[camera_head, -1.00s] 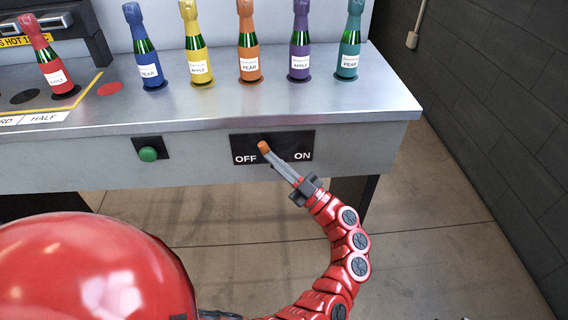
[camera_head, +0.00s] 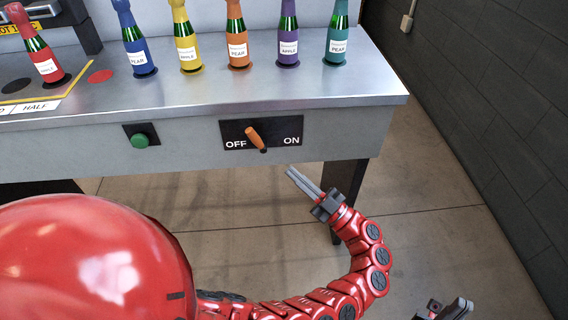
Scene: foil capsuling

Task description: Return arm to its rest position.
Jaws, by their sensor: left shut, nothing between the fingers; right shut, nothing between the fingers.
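My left gripper (camera_head: 288,171) is shut and empty. It hangs in front of the bench's lower edge, below and right of the switch, with a visible gap to the handle. The switch's orange handle (camera_head: 256,138) stands on a black plate (camera_head: 232,130) between the words OFF and ON; its exact setting is hard to tell. My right gripper (camera_head: 462,308) shows only in part at the bottom right, shut, with nothing seen in it.
Several foil-topped bottles, including a purple one (camera_head: 288,46) and a teal one (camera_head: 337,45), stand on the metal bench (camera_head: 210,92). A green button (camera_head: 139,140) is on its front. A dark brick wall (camera_head: 490,110) is at right. Floor below the bench is clear.

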